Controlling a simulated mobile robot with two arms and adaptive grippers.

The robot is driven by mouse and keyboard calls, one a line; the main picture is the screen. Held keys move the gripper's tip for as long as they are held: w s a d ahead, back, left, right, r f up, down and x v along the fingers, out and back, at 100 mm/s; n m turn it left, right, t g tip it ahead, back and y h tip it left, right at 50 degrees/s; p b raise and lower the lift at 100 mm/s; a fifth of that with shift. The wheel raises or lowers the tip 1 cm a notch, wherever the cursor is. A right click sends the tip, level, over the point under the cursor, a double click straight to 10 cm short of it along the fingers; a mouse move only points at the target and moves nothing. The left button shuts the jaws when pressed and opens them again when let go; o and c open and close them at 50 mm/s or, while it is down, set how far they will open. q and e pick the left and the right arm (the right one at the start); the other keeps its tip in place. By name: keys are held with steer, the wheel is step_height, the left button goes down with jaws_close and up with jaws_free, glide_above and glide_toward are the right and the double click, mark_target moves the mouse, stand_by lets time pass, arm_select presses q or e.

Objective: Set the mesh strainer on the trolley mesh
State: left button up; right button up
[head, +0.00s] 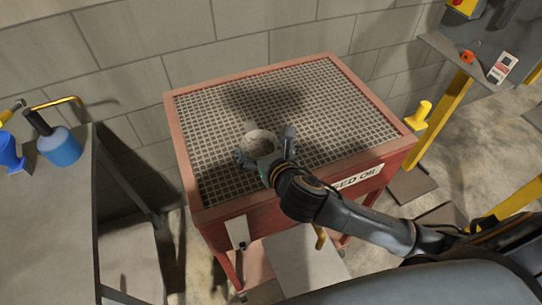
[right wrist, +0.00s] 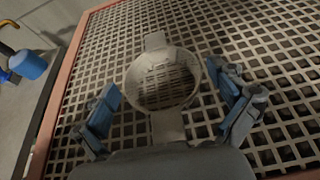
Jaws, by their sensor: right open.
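The mesh strainer (right wrist: 162,80) is a pale round ring with a tab on the far side and a handle toward my wrist. In the right wrist view it lies over the trolley mesh (right wrist: 265,30), seemingly resting on it. It also shows in the head view (head: 260,138), partly hidden by my gripper. My right gripper (head: 265,150) is open over the front part of the trolley mesh (head: 330,95). In the right wrist view its blue-padded fingers (right wrist: 170,105) stand apart on either side of the strainer, with gaps to it. My left gripper is not in view.
The red used-oil trolley (head: 215,238) stands against a block wall. A grey bench at left holds a blue container (head: 60,147) and a blue jug (head: 10,155). Yellow posts and a grey shelf (head: 465,60) stand at right. Much of the mesh is clear.

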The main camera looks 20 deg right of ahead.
steer(key=v, duration=0.7)
steer(key=shift+s+b, duration=0.3)
steer(key=shift+p+v, duration=0.9)
steer(key=shift+v, duration=0.3)
steer(key=shift+s+r, duration=0.25)
steer(key=shift+f, duration=0.1)
